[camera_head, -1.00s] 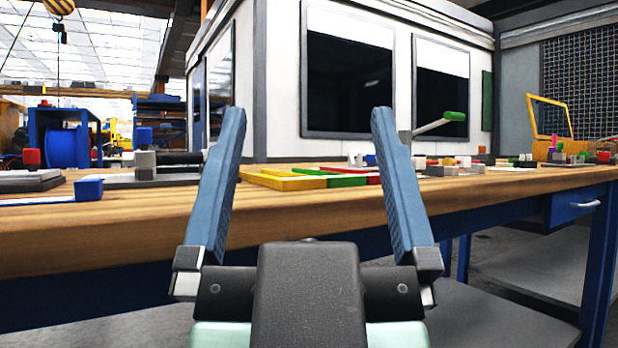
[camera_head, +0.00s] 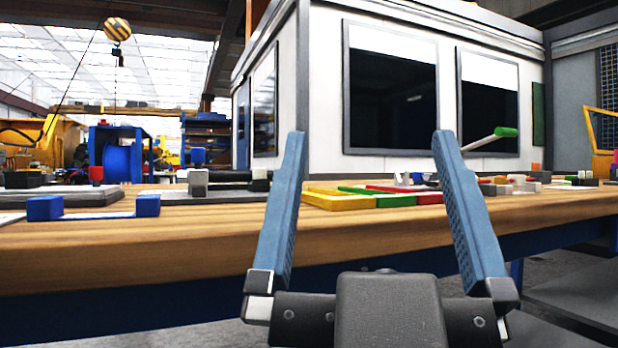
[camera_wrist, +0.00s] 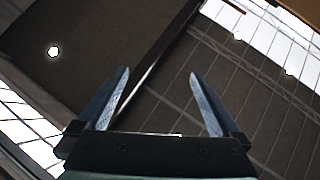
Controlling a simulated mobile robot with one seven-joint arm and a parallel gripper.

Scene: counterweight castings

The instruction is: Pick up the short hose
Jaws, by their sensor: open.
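A dark tube-like piece (camera_head: 230,176) lies on the wooden bench, left of my gripper, between a grey block and a pale end piece. It may be the short hose, but it is too small to tell. My gripper (camera_head: 371,135) is open and empty, with its two blue fingers spread in front of the bench edge and pointing up. In the wrist view my gripper (camera_wrist: 159,73) is also open, against the ceiling and roof windows, with no bench object between the fingers.
The wooden bench (camera_head: 330,241) crosses the view. Yellow, green and red trays (camera_head: 343,201) sit behind my fingers. A blue-ended bracket (camera_head: 97,214) lies near the front left edge. A green-tipped lever (camera_head: 490,139) slants up behind my right finger. A white cabin (camera_head: 322,85) stands behind.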

